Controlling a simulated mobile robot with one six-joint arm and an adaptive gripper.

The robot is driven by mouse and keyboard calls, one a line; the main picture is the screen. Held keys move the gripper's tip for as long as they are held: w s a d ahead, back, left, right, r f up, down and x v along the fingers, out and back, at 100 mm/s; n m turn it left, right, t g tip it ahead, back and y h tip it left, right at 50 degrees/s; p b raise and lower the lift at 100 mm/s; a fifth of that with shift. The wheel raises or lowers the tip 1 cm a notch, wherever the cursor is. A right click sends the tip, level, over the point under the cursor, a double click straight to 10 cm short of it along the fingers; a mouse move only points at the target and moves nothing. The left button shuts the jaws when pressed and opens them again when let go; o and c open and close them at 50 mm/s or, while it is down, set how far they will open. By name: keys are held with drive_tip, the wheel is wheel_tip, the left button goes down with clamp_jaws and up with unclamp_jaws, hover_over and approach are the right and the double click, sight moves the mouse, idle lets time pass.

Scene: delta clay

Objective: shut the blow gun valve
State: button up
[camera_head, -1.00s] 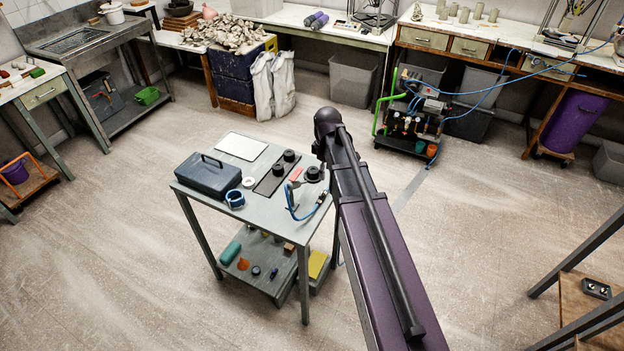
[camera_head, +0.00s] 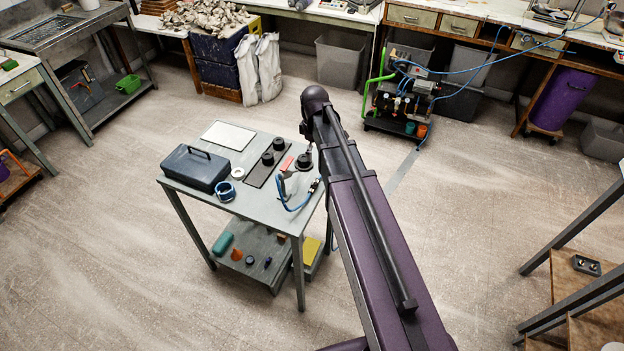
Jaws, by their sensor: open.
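I cannot pick out the blow gun valve for certain. A wheeled cart (camera_head: 398,124) at the back carries a compressor-like unit (camera_head: 408,88) with small gauges or fittings, too small to read. My gripper is not visible.
A dark-legged stand (camera_head: 570,240) is at right. Open floor (camera_head: 455,200) lies between table, cart and stand.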

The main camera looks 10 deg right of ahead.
sight(314, 181)
drive_tip(key=shift+f, duration=0.2)
wheel_tip(314, 181, down, 13)
drive_tip(key=b, duration=1.3)
drive_tip(key=shift+f+b, duration=0.2)
drive_tip(key=shift+b, duration=0.15)
